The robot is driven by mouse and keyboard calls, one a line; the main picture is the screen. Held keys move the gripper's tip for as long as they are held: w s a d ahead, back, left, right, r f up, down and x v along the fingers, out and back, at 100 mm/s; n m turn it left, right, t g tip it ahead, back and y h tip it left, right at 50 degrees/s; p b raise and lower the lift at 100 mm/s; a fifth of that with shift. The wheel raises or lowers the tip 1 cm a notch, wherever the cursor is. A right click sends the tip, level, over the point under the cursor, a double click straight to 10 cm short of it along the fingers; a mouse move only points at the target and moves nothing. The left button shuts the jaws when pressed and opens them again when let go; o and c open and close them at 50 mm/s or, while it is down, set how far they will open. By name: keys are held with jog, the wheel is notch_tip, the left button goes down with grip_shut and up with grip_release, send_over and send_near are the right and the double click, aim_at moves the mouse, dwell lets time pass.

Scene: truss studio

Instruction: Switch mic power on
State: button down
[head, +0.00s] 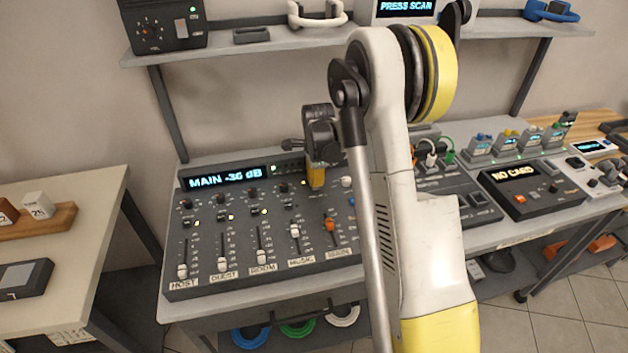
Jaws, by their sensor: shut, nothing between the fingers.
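The mixer (230,285) stands on the grey bench, with a display reading "MAIN -30 dB" (225,178). Its channel strips carry knobs, small buttons with lit lamps, and faders labelled HOST, GUEST, ROOM and MUSIC; an orange fader (330,225) is to their right. I see no readable mic power label, so I cannot tell which control is the mic power switch. My gripper (317,186) is shut and empty, pointing down over the upper right part of the mixer. Whether it touches the panel is unclear. My arm hides the mixer's right edge.
Right of my arm are a dark unit with cables (450,185) and a box reading "NO CARD" (530,190). A shelf (270,45) with devices runs above the bench. A side table (90,215) stands at left, with a floor gap between.

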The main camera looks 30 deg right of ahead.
jog(key=shift+s+a, duration=0.25)
jog(key=shift+s, duration=0.5)
jog(key=shift+r, duration=0.3)
jog(key=s+r+p, duration=0.2)
jog(key=r, duration=0.4)
jog(key=s+a+r+p, duration=0.1)
jog(key=s+r+p, duration=0.2)
jog(key=r, duration=0.3)
jog(key=shift+a+r, duration=0.2)
jog(key=shift+r, duration=0.05)
jog(key=shift+w+r+t+h+b, duration=0.1)
jog(key=shift+r+t+h+b, duration=0.1)
jog(key=shift+t+b, duration=0.4)
jog(key=shift+w+r+t+h+b, duration=0.1)
jog(key=shift+r+t+h+b, duration=0.1)
jog(key=shift+t+b, duration=0.35)
